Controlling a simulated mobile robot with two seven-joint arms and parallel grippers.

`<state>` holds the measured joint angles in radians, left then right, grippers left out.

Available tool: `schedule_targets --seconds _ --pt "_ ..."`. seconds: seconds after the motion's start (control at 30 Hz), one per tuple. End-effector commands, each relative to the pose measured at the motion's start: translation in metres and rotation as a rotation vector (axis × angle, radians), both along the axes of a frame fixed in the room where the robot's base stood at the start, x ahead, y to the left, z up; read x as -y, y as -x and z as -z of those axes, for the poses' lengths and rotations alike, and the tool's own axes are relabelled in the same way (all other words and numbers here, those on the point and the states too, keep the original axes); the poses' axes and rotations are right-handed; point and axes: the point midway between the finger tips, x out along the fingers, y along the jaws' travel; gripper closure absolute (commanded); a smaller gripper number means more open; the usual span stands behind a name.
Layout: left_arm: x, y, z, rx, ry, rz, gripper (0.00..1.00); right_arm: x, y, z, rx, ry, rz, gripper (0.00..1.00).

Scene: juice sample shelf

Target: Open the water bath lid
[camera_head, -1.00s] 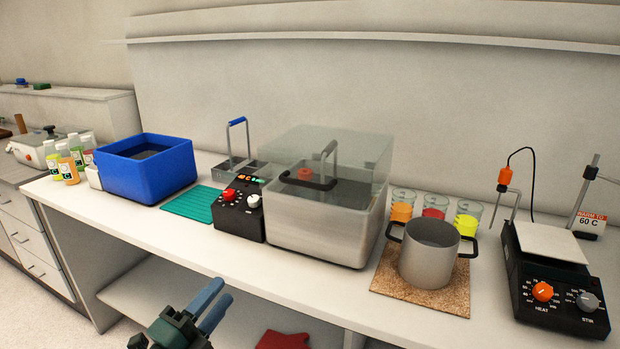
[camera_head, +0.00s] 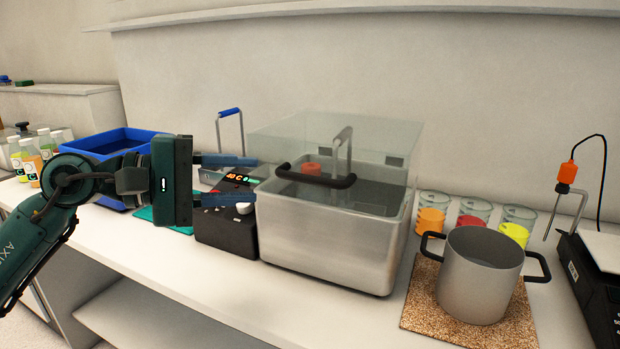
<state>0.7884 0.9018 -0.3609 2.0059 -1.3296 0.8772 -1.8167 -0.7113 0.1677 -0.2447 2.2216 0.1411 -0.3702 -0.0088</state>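The water bath (camera_head: 320,237) is a steel tank in the middle of the bench, with a black control box (camera_head: 226,230) on its left side. Its clear lid (camera_head: 290,132) is closed over the tank, with a black bar handle (camera_head: 316,178) at the front. An orange-red object and a grey bent rod show through the lid. My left gripper (camera_head: 254,179) is open and empty, pointing right. Its two blue fingers are spread one above the other in front of the control box, left of the handle and apart from it. My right gripper is out of view.
A blue tub (camera_head: 108,143) and small bottles (camera_head: 30,158) stand at the left, partly behind my arm. A grey pot (camera_head: 478,275) on a cork mat (camera_head: 424,310) and several beakers (camera_head: 433,215) of coloured juice stand at the right. A hotplate (camera_head: 585,285) is at the right edge.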

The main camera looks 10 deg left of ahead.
Motion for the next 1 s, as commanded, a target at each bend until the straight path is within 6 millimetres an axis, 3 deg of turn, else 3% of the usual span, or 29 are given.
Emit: schedule_targets --seconds 0.3,0.5,0.93,1.0 --pt "0.061 -0.030 0.006 -0.003 0.007 0.005 0.66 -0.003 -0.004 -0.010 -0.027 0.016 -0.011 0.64" --pt "0.085 -0.042 0.011 -0.004 0.007 0.001 0.66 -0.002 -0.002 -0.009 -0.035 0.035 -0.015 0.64" --pt "0.093 -0.046 0.015 -0.003 0.005 0.000 0.66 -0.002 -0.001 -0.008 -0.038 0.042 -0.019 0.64" --pt "0.093 -0.046 0.015 -0.003 0.005 0.000 0.71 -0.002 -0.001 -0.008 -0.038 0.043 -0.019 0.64"
